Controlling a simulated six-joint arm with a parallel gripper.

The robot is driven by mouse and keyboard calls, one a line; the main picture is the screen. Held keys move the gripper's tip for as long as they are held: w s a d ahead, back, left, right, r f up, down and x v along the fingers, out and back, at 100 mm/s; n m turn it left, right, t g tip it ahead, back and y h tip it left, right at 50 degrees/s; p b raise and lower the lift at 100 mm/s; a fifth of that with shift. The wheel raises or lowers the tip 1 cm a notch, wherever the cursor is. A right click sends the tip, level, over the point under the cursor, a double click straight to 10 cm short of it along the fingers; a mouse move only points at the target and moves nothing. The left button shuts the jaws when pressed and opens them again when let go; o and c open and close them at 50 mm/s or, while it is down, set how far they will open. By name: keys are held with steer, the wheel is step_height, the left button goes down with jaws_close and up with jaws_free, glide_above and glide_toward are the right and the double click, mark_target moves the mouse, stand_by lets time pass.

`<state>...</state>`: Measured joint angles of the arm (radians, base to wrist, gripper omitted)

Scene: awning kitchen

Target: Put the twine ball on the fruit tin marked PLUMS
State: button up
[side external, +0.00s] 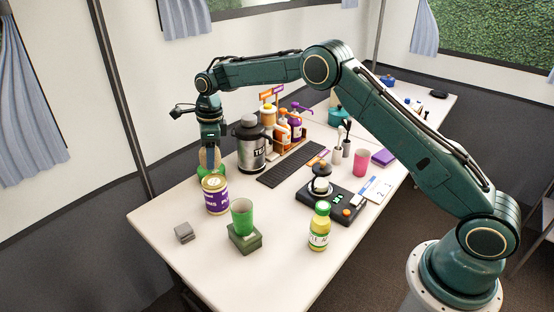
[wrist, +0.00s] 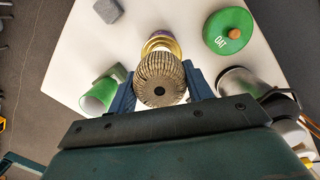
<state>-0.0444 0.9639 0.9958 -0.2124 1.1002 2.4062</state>
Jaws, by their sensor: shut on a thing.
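The twine ball (wrist: 160,80) is tan and ribbed with a dark hole in its end. My gripper (wrist: 160,92) is shut on it, with one blue finger on each side. In the side external view my gripper (side external: 208,165) points down and holds the ball (side external: 207,157) above the table, behind and slightly above a tin. That tin (side external: 217,201) has a gold rim and a purple label, only partly readable. In the wrist view the tin (wrist: 160,38) shows just beyond the ball, which partly covers it. Whether ball and tin touch, I cannot tell.
A green cup (side external: 242,216) stands on a green box (side external: 245,238) close to the tin. A grey block (side external: 184,233) lies at the left. A green OAT lid (wrist: 229,32) and a metal flask (side external: 250,146) are close to my gripper. The front table corner is clear.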

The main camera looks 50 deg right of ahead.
steer(key=shift+f, duration=2.65)
steer(key=shift+f, duration=0.15)
steer(key=o, duration=1)
steer(key=shift+c, duration=0.2)
steer(key=r, duration=0.7)
steer(key=d+r, duration=0.1)
steer(key=r, duration=0.3)
steer(key=shift+s, duration=0.35)
steer(key=shift+d+r, duration=0.1)
steer(key=shift+r, duration=0.55)
steer(key=shift+s, duration=0.1)
